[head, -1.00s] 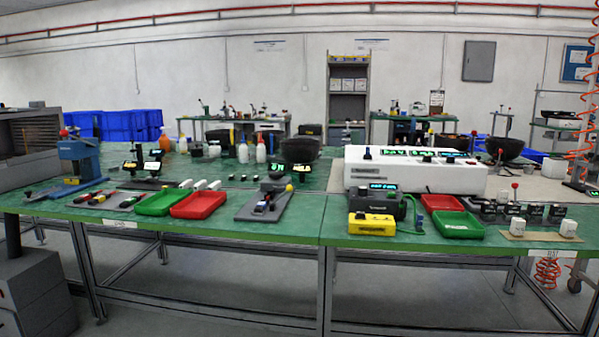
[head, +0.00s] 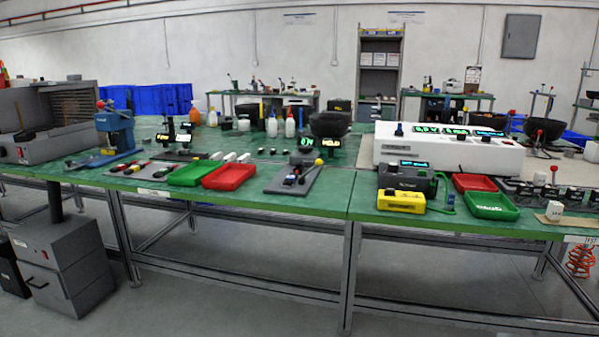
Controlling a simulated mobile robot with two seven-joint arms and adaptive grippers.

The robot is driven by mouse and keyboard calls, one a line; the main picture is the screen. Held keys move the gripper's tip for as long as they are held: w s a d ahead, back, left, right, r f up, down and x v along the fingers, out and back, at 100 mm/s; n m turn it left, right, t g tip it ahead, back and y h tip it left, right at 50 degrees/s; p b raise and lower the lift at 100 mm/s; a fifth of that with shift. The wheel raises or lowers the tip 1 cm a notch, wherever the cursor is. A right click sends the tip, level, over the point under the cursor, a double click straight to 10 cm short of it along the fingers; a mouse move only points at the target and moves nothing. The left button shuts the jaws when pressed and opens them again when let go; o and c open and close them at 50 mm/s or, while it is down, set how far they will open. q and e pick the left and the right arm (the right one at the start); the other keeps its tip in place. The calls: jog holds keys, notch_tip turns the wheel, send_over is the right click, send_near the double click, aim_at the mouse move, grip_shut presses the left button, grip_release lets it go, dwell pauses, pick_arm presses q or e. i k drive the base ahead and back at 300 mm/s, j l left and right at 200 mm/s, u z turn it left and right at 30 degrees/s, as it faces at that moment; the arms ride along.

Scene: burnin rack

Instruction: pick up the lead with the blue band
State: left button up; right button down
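I cannot make out a lead with a blue band at this distance. Small red and black items (head: 132,167) lie on the left part of the green bench (head: 330,205). A dark handheld-sized item with small coloured parts sits on a grey plate (head: 309,182) in the middle; its details are too small to tell. A short green piece (head: 447,196) stands beside the dark grey device at right. Neither of my grippers shows in the head view.
A green tray (head: 192,182) and a red tray (head: 229,186) sit mid-left. A blue press (head: 116,130) stands at left. A white instrument box (head: 448,160), a yellow box (head: 400,208), a red tray (head: 474,183) and a green tray (head: 490,215) are at right.

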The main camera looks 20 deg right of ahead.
aim_at(291, 178)
jog(key=i+z, duration=0.1)
jog(key=z, duration=0.85)
jog(key=i+j+z, duration=0.1)
jog(key=z, duration=0.35)
jog(key=i+j+z, duration=0.25)
jog(key=j+z, duration=0.25)
jog(key=j, duration=0.15)
jog(key=i+j+z, duration=0.1)
jog(key=j+z, duration=0.15)
jog(key=j, duration=0.1)
